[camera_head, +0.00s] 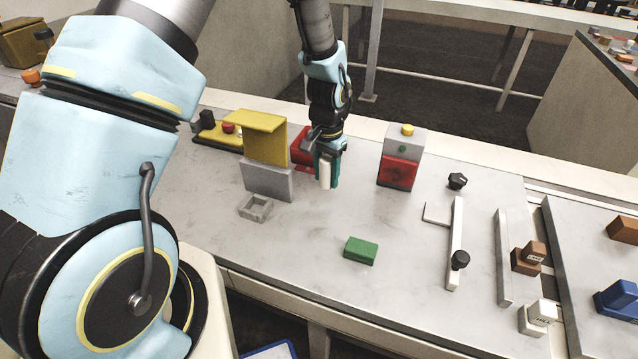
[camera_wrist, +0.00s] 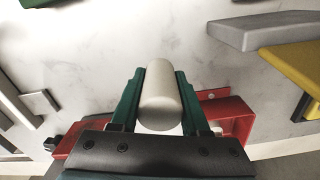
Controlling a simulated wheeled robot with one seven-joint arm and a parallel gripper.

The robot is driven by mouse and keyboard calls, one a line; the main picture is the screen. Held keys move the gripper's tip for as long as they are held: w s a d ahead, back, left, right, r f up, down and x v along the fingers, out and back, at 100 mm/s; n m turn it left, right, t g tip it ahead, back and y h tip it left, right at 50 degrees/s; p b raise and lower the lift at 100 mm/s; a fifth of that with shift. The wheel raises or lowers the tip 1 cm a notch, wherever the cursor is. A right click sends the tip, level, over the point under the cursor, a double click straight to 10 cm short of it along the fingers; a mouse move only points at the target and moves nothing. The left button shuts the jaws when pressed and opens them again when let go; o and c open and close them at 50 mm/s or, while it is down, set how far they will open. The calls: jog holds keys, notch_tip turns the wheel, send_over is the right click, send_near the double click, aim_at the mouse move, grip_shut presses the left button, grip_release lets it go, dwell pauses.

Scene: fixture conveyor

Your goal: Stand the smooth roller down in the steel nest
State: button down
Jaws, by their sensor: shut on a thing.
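My gripper (camera_head: 327,172) is shut on a smooth, pale cylindrical roller (camera_head: 325,174). In the wrist view the roller (camera_wrist: 160,97) sits between the two green fingers of the gripper (camera_wrist: 158,95). In the head view it hangs upright, and its lower end looks clear of the table. The steel nest (camera_head: 256,208), a small square grey frame with an empty-looking hollow, lies on the table to the left and nearer the front. It does not show clearly in the wrist view.
A grey block with a yellow bracket (camera_head: 262,140) stands behind the nest. A red fixture (camera_head: 300,147) is behind my gripper. A red and grey button box (camera_head: 399,165) stands to the right. A green block (camera_head: 361,250) lies in front. The table between the green block and nest is clear.

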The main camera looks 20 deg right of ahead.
aim_at(326, 200)
jog(key=shift+f+p, duration=0.8)
jog(key=shift+f, duration=2.05)
jog(key=shift+f, duration=0.2)
jog(key=shift+c, duration=2)
grip_release()
jog(key=shift+r, duration=0.1)
jog(key=shift+r, duration=0.1)
